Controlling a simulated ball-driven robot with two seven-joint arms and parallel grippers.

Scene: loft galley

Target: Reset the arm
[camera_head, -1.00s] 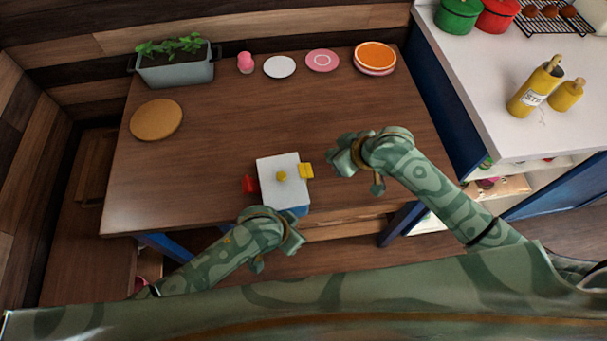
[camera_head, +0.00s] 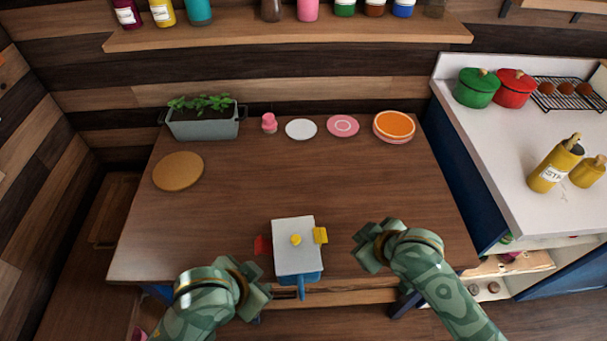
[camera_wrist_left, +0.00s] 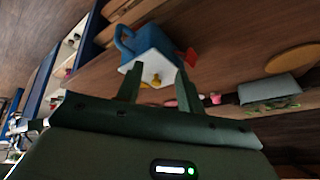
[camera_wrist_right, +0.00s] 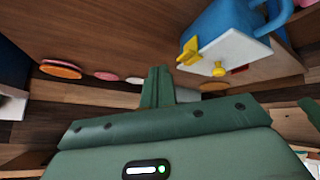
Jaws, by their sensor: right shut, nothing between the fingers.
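My left gripper (camera_head: 258,289) is at the table's front edge, left of a blue toy box with a white face (camera_head: 295,247). Its two fingers stand apart and empty in the left wrist view (camera_wrist_left: 156,88). My right gripper (camera_head: 368,248) is over the table to the right of the toy box, apart from it. Its fingers are together with nothing between them in the right wrist view (camera_wrist_right: 158,88). The toy box has a yellow knob on its white face, a red piece on the left, a yellow piece on the right and a blue handle in front.
The wooden table (camera_head: 240,200) is clear in the middle. At its back are a planter (camera_head: 203,126), a pink item (camera_head: 269,123) and several plates. A round brown board (camera_head: 178,171) lies at the left. A white counter (camera_head: 500,150) with pots and yellow containers stands at the right.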

